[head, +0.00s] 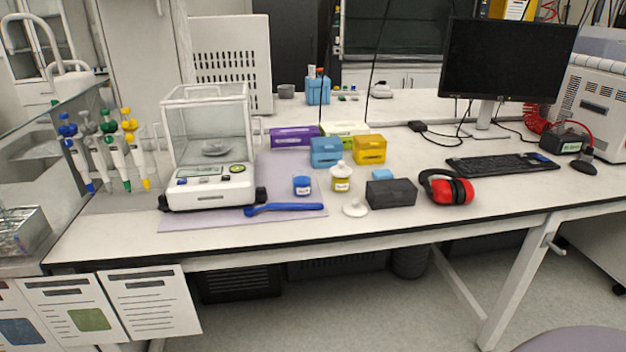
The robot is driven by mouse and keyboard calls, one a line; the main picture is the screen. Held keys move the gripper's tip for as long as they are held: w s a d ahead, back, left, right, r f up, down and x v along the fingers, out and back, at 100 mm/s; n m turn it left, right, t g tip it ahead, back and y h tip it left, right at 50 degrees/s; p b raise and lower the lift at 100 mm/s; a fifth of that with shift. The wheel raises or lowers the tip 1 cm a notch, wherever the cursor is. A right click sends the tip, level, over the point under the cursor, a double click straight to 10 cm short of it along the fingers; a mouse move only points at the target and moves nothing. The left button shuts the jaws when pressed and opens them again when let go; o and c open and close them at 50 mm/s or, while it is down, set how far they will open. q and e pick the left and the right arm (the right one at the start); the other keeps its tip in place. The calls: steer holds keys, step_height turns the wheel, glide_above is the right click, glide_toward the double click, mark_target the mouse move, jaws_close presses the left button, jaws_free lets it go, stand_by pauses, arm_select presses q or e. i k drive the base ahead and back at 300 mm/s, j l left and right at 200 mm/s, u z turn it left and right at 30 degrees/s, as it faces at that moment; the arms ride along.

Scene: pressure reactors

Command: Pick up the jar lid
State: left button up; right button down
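A small white round piece with a raised knob (355,208), which looks like the jar lid, lies on the bench near its front edge. Just behind it and slightly left stands a small jar with a yellow label (341,185), with a white top piece on it. A small blue jar with a white label (302,186) stands to the left. Neither of my grippers shows in the head view.
A dark grey box (391,193) stands close to the lid's right, with red ear muffs (452,190) beyond. A blue spatula-like tool (285,208) lies left, before the balance (211,188). Coloured boxes (369,150) stand behind. The bench's front edge (350,232) is close.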

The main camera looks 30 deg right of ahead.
mark_target(355, 209)
steer(key=z, duration=1)
